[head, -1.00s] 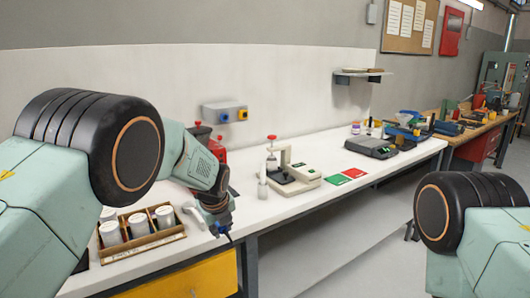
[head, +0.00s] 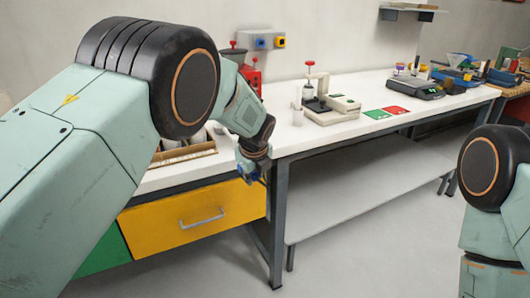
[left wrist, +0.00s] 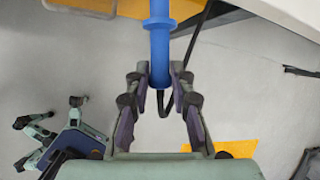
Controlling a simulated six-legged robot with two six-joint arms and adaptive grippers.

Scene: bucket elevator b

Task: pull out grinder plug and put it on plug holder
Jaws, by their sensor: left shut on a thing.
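My left gripper (head: 250,170) hangs just off the bench's front edge, right of the yellow drawer's top. In the left wrist view its fingers (left wrist: 159,80) are shut on a blue cylindrical plug (left wrist: 160,38), with a black cable showing beside it. In the head view only a small bit of blue shows at the fingertips. A grey socket box (head: 261,40) with a blue and a yellow outlet is on the wall behind the bench. I cannot make out the plug holder. My right gripper is out of view; only part of that arm shows.
The white bench (head: 285,128) carries a wooden tray (head: 185,153), partly hidden by my left arm, red equipment (head: 250,75), a press-like device (head: 325,103) and a scale (head: 416,88). The yellow drawer (head: 195,218) is below. Floor in front is clear.

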